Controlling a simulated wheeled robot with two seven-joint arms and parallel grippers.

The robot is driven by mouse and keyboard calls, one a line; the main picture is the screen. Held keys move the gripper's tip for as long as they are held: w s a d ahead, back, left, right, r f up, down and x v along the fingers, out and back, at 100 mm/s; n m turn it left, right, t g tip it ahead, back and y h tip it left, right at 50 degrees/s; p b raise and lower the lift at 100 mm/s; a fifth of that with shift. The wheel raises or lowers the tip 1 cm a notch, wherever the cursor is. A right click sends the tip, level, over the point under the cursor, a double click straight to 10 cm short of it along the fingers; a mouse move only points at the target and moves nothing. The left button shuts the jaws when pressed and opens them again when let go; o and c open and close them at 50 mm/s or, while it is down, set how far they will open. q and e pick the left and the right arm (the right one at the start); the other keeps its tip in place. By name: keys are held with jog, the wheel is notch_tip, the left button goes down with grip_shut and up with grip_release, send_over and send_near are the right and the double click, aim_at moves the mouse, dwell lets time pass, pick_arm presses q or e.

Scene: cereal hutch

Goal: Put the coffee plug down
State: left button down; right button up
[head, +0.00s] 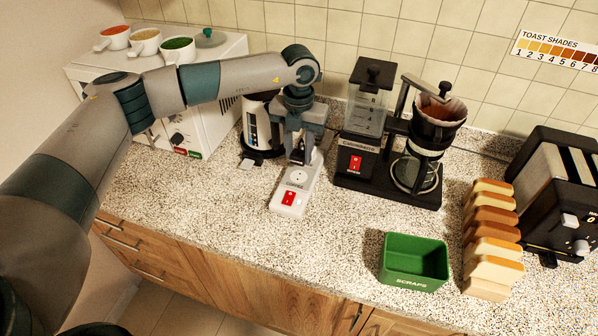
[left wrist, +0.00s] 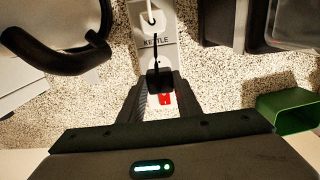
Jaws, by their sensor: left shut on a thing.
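My left gripper (head: 303,158) is over the far part of the white power strip (head: 290,200), pointing down. In the left wrist view it is shut on a small black plug (left wrist: 158,78), taken as the coffee plug, with a dark cord running from it. The head view mostly hides this plug behind the fingers. The strip has a red switch (head: 288,198) at its near end and an empty-looking round socket (head: 298,177). A white plug (left wrist: 150,18) sits by the KETTLE label. I cannot tell whether the black plug touches the strip. My right gripper is out of view.
The coffee maker (head: 388,186) stands right of the strip, the kettle (head: 262,130) close on its left. A green scraps bin (head: 414,262), bread slices (head: 492,240) and a toaster (head: 560,190) are further right. The counter left and front of the strip is clear.

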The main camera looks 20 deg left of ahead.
pick_arm(q)
jog(key=shift+s, duration=0.1)
